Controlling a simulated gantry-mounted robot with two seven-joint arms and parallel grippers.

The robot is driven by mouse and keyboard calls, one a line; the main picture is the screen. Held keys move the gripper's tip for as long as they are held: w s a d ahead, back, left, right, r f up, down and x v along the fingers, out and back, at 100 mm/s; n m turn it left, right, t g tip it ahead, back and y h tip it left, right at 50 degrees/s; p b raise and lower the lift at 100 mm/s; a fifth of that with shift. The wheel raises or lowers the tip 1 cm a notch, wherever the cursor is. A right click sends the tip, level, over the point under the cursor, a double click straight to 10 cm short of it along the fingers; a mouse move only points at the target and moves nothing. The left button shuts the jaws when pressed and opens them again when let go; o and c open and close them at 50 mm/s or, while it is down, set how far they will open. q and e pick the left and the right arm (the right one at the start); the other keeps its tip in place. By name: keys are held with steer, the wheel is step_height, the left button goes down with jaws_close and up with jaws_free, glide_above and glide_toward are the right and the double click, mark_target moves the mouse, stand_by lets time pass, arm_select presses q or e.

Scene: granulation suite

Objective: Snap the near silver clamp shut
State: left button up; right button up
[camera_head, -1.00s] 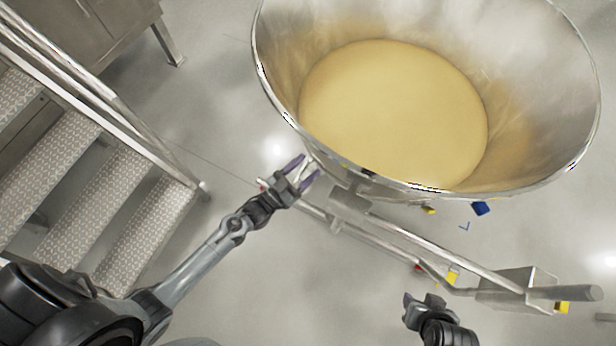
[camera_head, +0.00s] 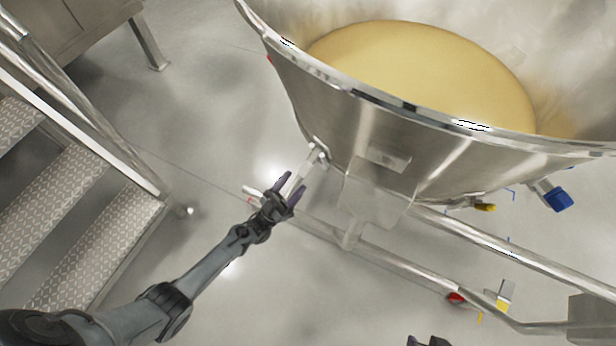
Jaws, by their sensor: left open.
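The near silver clamp (camera_head: 317,154) sits on the lower left side of the steel bowl (camera_head: 345,130). Its silver lever (camera_head: 299,180) points down and left, away from the bowl wall. My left gripper (camera_head: 289,190) is open, with its two purple-tipped fingers on either side of the lever's lower end. I cannot tell whether the fingers touch it. My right gripper (camera_head: 428,342) shows only as a dark tip at the bottom edge, so its jaw state is unclear.
The bowl holds pale yellow powder (camera_head: 430,75). Steel frame rails (camera_head: 400,262) run below it to the right. A blue knob (camera_head: 558,199) and a yellow part (camera_head: 484,207) are under the bowl. Metal steps (camera_head: 100,235) with a handrail stand at left. Grey floor lies between.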

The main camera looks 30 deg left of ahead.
mark_target(309, 163)
arm_select(q)
step_height(309, 163, down, 5)
steer(key=a+b, duration=0.1)
steer(key=b, duration=0.3)
steer(key=shift+t, duration=0.4)
steer(key=b+x, duration=0.1)
steer(key=x, duration=1)
steer(key=shift+w+a, duration=0.1)
steer(key=shift+w, duration=0.1)
arm_select(e)
step_height(309, 163, down, 7)
arm_select(q)
jaws_close()
